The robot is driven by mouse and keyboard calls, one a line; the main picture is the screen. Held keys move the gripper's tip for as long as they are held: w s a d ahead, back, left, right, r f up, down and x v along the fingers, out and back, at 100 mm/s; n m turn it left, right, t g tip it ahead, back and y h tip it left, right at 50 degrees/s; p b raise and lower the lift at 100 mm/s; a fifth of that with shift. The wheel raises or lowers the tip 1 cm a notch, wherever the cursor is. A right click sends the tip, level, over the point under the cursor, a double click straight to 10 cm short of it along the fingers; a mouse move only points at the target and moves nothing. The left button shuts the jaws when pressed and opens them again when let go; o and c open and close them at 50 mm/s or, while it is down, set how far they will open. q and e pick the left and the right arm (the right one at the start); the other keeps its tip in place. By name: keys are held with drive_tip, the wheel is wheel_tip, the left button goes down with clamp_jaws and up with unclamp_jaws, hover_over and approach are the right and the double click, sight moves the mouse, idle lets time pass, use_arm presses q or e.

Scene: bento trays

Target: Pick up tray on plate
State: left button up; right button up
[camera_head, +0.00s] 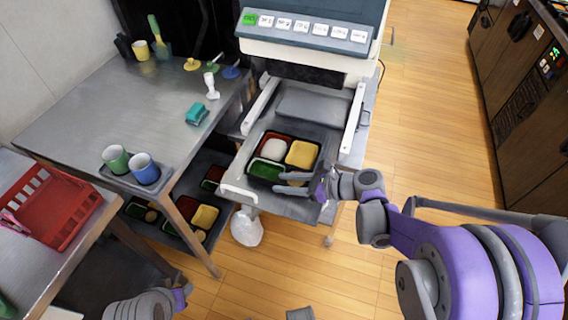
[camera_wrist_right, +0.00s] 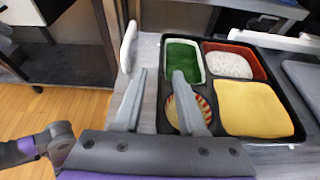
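A black bento tray (camera_head: 250,172) lies on the grey pull-out plate (camera_head: 235,183) of the machine. It holds green, white and yellow food in separate compartments, and a round striped cup shows in the right wrist view. My right gripper (camera_head: 277,182) is open at the tray's near side. In the right wrist view, its fingers (camera_wrist_right: 160,76) straddle the tray's edge: one over the round cup, the other outside the tray. Whether they touch the tray is unclear. My left gripper (camera_head: 181,294) is low at the bottom left, away from the tray; its fingers are not clear.
The machine (camera_head: 305,48) with its labelled buttons stands behind the plate, with white rails on both sides. A metal table (camera_head: 80,110) with two cups is at left. More filled trays sit on a shelf below. A red basket (camera_head: 50,205) is at far left.

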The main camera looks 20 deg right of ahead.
sight(275, 182)
drive_tip(key=shift+x, duration=1.6)
clamp_jaws()
